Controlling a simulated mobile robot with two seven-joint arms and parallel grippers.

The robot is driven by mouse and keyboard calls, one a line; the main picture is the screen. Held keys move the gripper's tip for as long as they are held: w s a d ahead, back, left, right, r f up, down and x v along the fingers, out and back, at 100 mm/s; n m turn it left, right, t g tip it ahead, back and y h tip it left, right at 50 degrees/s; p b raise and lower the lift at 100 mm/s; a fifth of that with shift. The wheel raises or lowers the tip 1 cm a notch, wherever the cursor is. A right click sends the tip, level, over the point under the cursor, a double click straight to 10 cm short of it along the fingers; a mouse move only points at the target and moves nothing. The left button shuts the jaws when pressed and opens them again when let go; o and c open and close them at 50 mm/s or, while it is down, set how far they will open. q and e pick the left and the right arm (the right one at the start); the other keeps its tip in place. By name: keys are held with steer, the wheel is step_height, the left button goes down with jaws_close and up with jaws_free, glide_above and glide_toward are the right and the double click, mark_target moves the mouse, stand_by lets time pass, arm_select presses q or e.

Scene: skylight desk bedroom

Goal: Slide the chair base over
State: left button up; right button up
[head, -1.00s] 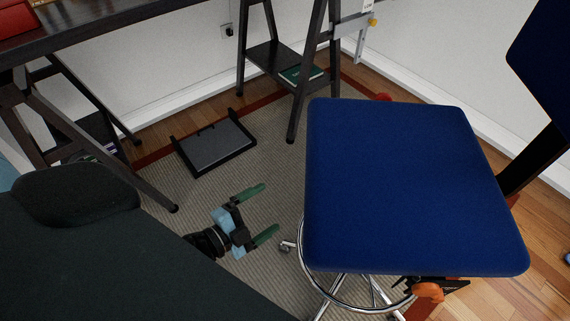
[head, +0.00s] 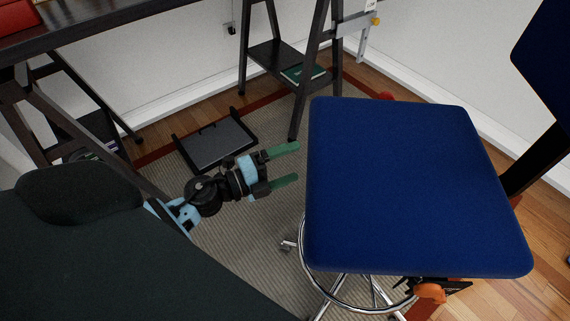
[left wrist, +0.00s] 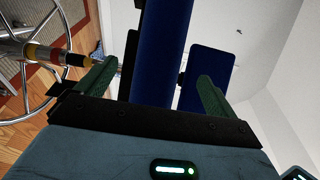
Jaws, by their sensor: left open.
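The chair has a blue square seat (head: 410,185), a blue backrest (head: 543,55) at the upper right and a chrome foot ring with a wheeled base (head: 345,295) under the seat. My left gripper (head: 285,165) is open and empty, just left of the seat's left edge and apart from it, its green fingers pointing at the seat. In the left wrist view, the seat's edge (left wrist: 162,55) shows between the open fingers (left wrist: 150,85), with the chrome ring (left wrist: 45,75) at the left. The base is partly hidden by the seat. My right gripper is not in view.
A dark desk with trestle legs (head: 325,60) stands behind and to the left. A black footrest (head: 217,145) lies on the striped rug (head: 245,260). A green book (head: 303,75) lies on the trestle shelf. White walls bound the back and right.

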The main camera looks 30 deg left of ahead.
arm_select(q)
steer(key=x, duration=0.7)
steer(key=shift+w+d, duration=0.1)
steer(key=shift+w, duration=0.1)
jaws_close()
stand_by(0.5)
